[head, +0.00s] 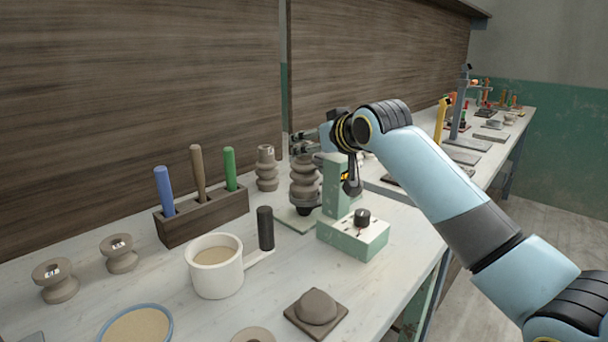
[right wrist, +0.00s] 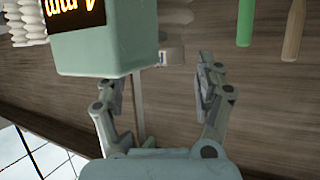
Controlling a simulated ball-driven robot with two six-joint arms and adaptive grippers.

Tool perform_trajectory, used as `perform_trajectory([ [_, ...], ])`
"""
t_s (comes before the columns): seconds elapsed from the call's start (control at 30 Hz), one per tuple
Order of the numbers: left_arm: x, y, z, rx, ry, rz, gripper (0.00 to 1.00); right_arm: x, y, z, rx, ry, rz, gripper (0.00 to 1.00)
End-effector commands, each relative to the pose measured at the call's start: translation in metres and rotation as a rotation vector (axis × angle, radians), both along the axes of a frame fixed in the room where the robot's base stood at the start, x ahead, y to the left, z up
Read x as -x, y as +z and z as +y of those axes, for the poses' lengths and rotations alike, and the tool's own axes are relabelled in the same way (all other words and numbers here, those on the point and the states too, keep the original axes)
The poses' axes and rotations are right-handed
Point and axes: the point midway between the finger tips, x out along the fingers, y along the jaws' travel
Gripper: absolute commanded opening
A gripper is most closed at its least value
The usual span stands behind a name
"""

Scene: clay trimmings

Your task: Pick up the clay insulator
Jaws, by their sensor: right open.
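A grey-brown ribbed clay insulator (head: 305,185) stands upright on the plate of a green bench device (head: 352,236). A second ribbed clay piece (head: 266,170) stands behind it to the left, against the wall. My right gripper (head: 301,143) is open, above the insulator on the device and apart from it. In the right wrist view my right gripper (right wrist: 160,82) has its fingers spread, with no object held. The device's green head (right wrist: 105,40) with a lit orange display fills the upper left there. My left gripper is not in view.
A domed clay piece (head: 316,309) lies in front. The bench's right front is clear.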

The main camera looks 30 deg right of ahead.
Motion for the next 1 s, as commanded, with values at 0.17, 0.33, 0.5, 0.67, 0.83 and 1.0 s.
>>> perform_trajectory([
  [0.17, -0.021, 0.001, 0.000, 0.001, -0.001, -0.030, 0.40, -0.025, -0.014, 0.007, -0.002, 0.000, 0.001, 0.71],
  [0.33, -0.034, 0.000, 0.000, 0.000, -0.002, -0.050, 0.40, -0.040, -0.021, 0.005, -0.001, 0.001, 0.001, 0.71],
  [0.5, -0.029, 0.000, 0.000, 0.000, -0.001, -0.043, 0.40, -0.042, -0.021, 0.005, 0.000, 0.000, 0.000, 0.71],
  [0.67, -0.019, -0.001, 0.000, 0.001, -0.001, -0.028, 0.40, -0.041, -0.021, 0.005, 0.000, 0.000, 0.000, 0.59],
  [0.83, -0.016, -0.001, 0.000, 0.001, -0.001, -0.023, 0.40, -0.041, -0.021, 0.005, 0.000, 0.000, 0.001, 0.37],
  [1.0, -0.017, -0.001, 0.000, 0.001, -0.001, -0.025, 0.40, -0.041, -0.021, 0.005, 0.001, 0.000, 0.000, 0.15],
])
